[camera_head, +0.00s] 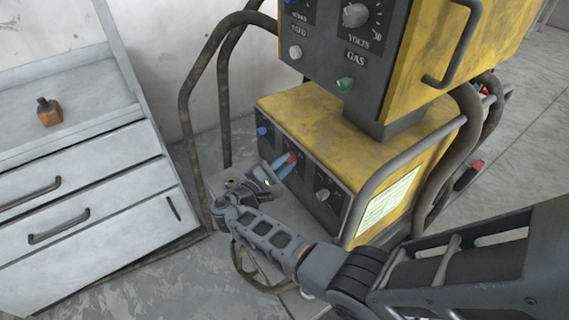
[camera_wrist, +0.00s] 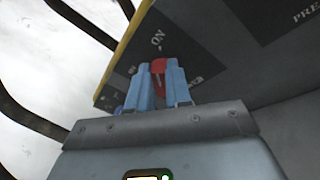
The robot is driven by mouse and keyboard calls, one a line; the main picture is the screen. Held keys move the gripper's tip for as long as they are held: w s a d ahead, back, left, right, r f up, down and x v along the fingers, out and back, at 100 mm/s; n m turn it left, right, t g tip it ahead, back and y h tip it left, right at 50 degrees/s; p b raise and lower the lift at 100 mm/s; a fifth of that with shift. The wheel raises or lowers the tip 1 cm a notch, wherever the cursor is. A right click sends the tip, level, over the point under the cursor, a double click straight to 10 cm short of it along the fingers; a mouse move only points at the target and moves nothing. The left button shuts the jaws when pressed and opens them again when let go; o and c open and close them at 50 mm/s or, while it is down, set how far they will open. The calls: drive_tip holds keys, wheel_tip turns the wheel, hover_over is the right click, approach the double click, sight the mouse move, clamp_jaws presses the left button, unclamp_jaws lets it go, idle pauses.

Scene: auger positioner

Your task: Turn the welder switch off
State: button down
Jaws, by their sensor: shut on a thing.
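The yellow and grey welder (camera_head: 310,130) stands in the middle of the head view. Its red switch (camera_head: 292,157) is on the lower front panel, and the red also shows in the wrist view (camera_wrist: 158,67) near an "ON" label. My gripper (camera_head: 284,166) is at that panel, with its two blue fingers on either side of the red switch. In the wrist view my gripper (camera_wrist: 160,75) is closed in on the switch, which shows between the fingertips. The fingers hide part of the switch, and I cannot tell its exact position.
A blue knob (camera_head: 262,131) and a dark dial (camera_head: 323,194) flank the switch on the panel. A bent tube frame (camera_head: 185,110) stands left of the welder. A white drawer cabinet (camera_head: 85,190) bearing a small orange-brown object (camera_head: 49,117) is at far left.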

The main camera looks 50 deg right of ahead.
drive_tip(key=shift+r, duration=0.1)
drive_tip(key=n+p, duration=0.1)
drive_tip(key=p, duration=0.1)
drive_tip(key=r+n+y+p, duration=0.1)
drive_tip(key=n+p, duration=0.1)
drive_tip(key=shift+w, duration=0.2)
drive_tip(key=n+g+y, duration=0.1)
drive_tip(key=n, duration=0.3)
drive_tip(key=w+n+g+y+p, duration=0.1)
drive_tip(key=n, duration=0.3)
drive_tip(key=w+n+g+p, duration=0.1)
drive_tip(key=n+g, duration=0.1)
drive_tip(key=n, duration=0.1)
drive_tip(key=shift+w+d+f+n+y, duration=0.1)
drive_tip(key=shift+d+f+n+y, duration=0.25)
drive_tip(key=shift+n+y, duration=0.05)
idle(0.4)
drive_tip(key=c, duration=1.1)
unclamp_jaws()
drive_tip(key=shift+o, duration=0.2)
drive_tip(key=shift+w, duration=0.1)
